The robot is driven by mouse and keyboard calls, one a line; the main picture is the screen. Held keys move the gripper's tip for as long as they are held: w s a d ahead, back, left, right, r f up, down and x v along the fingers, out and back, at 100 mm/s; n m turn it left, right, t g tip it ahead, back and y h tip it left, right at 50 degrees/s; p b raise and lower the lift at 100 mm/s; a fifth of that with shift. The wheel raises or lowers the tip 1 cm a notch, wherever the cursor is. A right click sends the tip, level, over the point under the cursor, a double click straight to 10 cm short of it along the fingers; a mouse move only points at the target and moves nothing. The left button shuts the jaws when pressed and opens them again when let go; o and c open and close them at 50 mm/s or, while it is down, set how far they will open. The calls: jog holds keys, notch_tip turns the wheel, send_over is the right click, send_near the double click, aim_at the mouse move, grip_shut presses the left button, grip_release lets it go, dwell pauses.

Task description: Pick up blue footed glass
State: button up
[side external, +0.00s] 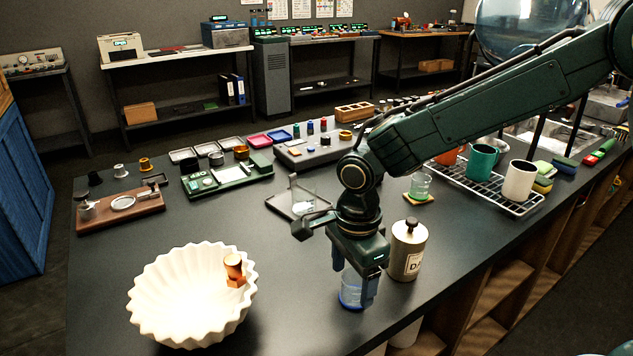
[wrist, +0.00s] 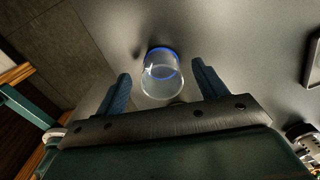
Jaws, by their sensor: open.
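The blue footed glass (side external: 350,291) stands on the dark worktop near its front edge; it is clear with a blue base. In the wrist view the glass (wrist: 161,74) sits between the two fingers, seen from above, with its blue ring at the far side. My gripper (side external: 358,290) points down over the glass in the side view, its fingers around the glass's sides. In the wrist view my gripper (wrist: 160,88) is open, with a gap between each finger and the glass. Part of the glass is hidden behind a finger in the side view.
A cream canister (side external: 408,252) with a dark knob stands close to the right of my gripper. A white fluted bowl (side external: 165,300) holding a copper-coloured piece (side external: 235,268) is to the left. A wire rack (side external: 511,203) with cups is farther right. The worktop between bowl and glass is clear.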

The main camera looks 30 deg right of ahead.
aim_at(352, 288)
jog(key=shift+f, duration=1.6)
jog(key=c, duration=1.1)
